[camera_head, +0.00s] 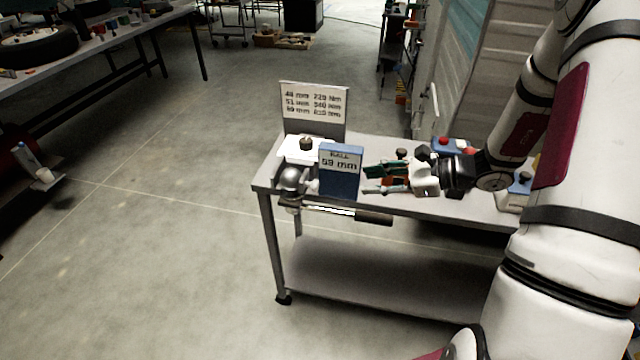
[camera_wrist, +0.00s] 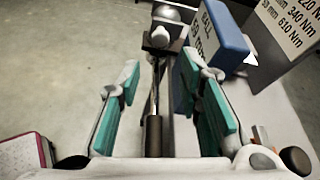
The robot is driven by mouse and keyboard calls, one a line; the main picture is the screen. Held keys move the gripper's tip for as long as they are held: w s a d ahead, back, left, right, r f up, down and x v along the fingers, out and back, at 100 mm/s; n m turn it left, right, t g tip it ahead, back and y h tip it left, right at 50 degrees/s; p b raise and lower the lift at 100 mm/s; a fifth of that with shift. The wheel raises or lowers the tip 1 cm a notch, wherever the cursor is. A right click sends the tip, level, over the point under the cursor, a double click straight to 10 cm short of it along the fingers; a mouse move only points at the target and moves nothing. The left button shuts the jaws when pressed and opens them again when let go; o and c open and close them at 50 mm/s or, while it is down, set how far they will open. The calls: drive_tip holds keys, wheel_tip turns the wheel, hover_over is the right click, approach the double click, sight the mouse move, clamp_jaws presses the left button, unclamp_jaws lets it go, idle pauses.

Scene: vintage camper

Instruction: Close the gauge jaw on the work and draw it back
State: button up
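A blue block (camera_head: 340,180) with a white label reading BALL and what looks like 59 mm stands at the left end of the bench; it also shows in the wrist view (camera_wrist: 222,38). A grey metal ball (camera_head: 292,180) sits left of it, at the bench corner. The ball's top is cut off in the wrist view (camera_wrist: 168,12). A rod with a black handle (camera_head: 375,217) runs along the bench's front edge. In the wrist view the handle (camera_wrist: 153,135) lies between my fingers, apparently below them. My gripper (camera_head: 365,180) is open and empty, right of the block. I cannot make out a separate gauge jaw.
A metal bench (camera_head: 335,262) carries these things. A sign (camera_head: 313,103) with mm and Nm figures stands behind.

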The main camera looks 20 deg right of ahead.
sight(318, 185)
drive_tip(key=x, duration=1.3)
drive_tip(key=shift+w+a+f, duration=0.2)
drive_tip(key=shift+a, duration=0.05)
clamp_jaws()
